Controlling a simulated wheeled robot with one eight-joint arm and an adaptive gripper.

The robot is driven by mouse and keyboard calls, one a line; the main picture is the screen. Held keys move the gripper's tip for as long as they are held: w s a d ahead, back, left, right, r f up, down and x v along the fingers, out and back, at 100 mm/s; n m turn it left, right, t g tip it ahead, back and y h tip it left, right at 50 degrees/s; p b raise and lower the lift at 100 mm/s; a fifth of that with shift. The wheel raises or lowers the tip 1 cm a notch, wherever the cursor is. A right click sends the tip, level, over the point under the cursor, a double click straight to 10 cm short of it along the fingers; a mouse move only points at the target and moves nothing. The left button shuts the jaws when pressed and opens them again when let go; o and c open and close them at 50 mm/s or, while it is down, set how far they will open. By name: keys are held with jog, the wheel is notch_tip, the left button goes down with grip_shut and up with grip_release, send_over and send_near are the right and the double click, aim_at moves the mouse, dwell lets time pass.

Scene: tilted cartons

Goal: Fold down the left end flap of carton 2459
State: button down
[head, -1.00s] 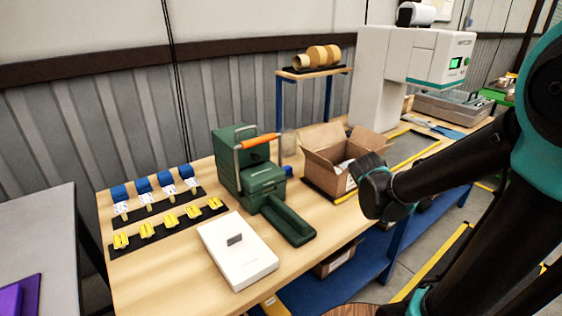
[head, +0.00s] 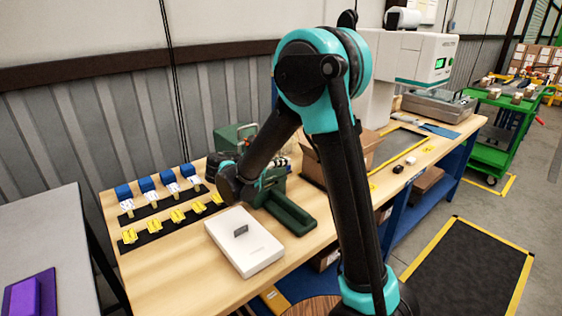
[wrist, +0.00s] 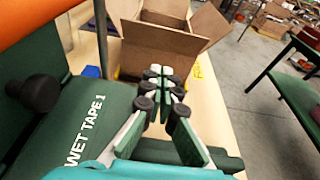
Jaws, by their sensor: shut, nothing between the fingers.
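An open brown carton (wrist: 150,50) stands on the bench ahead of my gripper in the wrist view. Its flaps are raised or splayed outward; a right-hand flap (wrist: 210,22) sticks up and out. No number is readable on it. In the head view my arm hides much of the carton (head: 367,152). My gripper (wrist: 161,74) is shut and empty, its fingertips appearing just below the carton's near side; I cannot tell the gap. In the head view the gripper is beside the green tape machine, left of the carton, mostly hidden by my arm.
A white device (head: 243,242) lies at the bench front. Blue-handled tools and yellow pieces lie at the left.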

jog(key=w+d, duration=0.6)
jog(key=d, duration=0.2)
jog(key=shift+d, duration=0.2)
jog(key=shift+r, duration=0.2)
jog(key=shift+w+d+r+y, duration=0.1)
jog(key=shift+d+r+y, duration=0.05)
jog(key=shift+y, duration=0.25)
